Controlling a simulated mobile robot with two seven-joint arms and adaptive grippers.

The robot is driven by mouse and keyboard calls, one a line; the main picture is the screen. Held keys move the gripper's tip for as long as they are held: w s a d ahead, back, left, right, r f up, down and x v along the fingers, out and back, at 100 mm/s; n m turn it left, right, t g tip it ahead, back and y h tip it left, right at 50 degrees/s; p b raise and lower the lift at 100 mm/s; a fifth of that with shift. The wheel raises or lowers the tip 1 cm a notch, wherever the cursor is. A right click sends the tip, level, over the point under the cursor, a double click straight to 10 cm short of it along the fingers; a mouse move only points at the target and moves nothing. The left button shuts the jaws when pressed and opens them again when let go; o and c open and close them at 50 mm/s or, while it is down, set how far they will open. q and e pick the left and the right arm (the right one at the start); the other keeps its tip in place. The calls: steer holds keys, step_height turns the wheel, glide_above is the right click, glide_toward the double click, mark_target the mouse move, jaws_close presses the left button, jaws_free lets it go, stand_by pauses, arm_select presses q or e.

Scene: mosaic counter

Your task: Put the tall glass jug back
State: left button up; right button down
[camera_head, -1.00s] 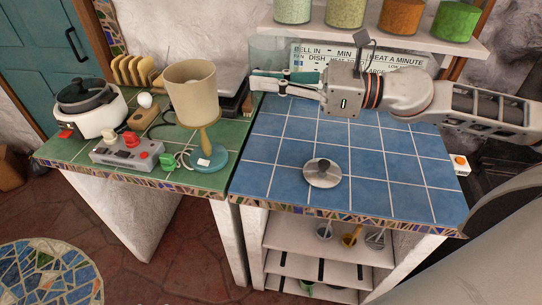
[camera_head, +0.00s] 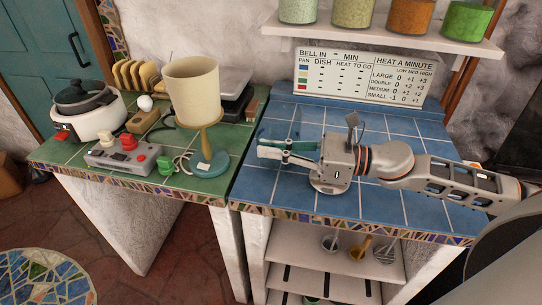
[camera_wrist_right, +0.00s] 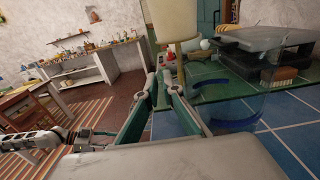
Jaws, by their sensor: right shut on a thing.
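The tall glass jug (camera_head: 281,128) is clear and faint against the blue tiles in the head view. In the right wrist view, its see-through wall and blue curved bands show at the right (camera_wrist_right: 240,108). My right gripper (camera_head: 262,148) is shut on the jug, over the left part of the blue counter. Its two green-lined fingers (camera_wrist_right: 166,88) come together beside the glass in the wrist view. Exactly where they grip is hard to see. My left arm's end (camera_wrist_right: 92,136) shows at the lower left of the wrist view, and its jaws are unclear.
A metal disc with a knob (camera_head: 330,187) lies under my right gripper. A cream-shaded lamp (camera_head: 194,95) stands on the green counter (camera_head: 120,177) to the left. A sign board (camera_head: 360,75) stands behind the blue counter (camera_head: 415,135), below a jar shelf (camera_head: 390,38).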

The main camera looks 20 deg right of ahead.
steer(key=shift+f, duration=0.85)
steer(key=shift+f, duration=0.15)
steer(key=c, duration=2.2)
jaws_free()
